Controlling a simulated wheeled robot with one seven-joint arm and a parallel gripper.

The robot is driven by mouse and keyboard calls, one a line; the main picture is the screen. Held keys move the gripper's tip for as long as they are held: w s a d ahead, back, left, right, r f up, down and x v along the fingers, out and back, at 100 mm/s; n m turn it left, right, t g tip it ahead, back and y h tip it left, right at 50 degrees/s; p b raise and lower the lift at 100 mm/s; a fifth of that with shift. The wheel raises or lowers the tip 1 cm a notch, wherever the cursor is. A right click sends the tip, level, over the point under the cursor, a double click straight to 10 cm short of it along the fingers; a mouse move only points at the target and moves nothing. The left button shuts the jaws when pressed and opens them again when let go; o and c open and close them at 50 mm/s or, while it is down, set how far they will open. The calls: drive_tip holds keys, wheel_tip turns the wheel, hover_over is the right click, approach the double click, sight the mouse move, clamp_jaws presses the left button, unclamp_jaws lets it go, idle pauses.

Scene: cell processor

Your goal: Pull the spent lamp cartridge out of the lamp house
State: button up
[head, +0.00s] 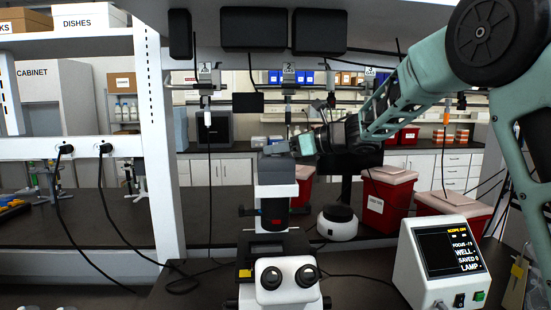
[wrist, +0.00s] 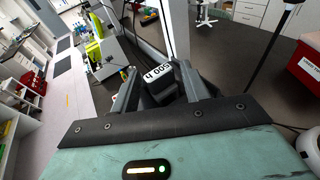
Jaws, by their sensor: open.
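The microscope (head: 276,245) stands on the dark bench, with a grey housing (head: 277,170) at its top that looks like the lamp house. My gripper (head: 276,149) is at the top of this housing, reaching in from the right. In the wrist view my gripper (wrist: 157,88) is open, with one finger on each side of a dark block. In the head view the cartridge is not clearly visible among the fingers.
A white control box (head: 440,262) with a lit screen stands at the right. Red bins (head: 386,192) with pale lids stand behind it. A white shelf post (head: 160,130) rises at the left. Black cables hang and lie around the microscope.

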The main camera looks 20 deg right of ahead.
clamp_jaws()
drive_tip(key=shift+r, duration=0.1)
drive_tip(key=shift+r, duration=0.5)
drive_tip(key=shift+r, duration=0.2)
drive_tip(key=shift+r+p, duration=0.35)
drive_tip(key=shift+r, duration=1.1)
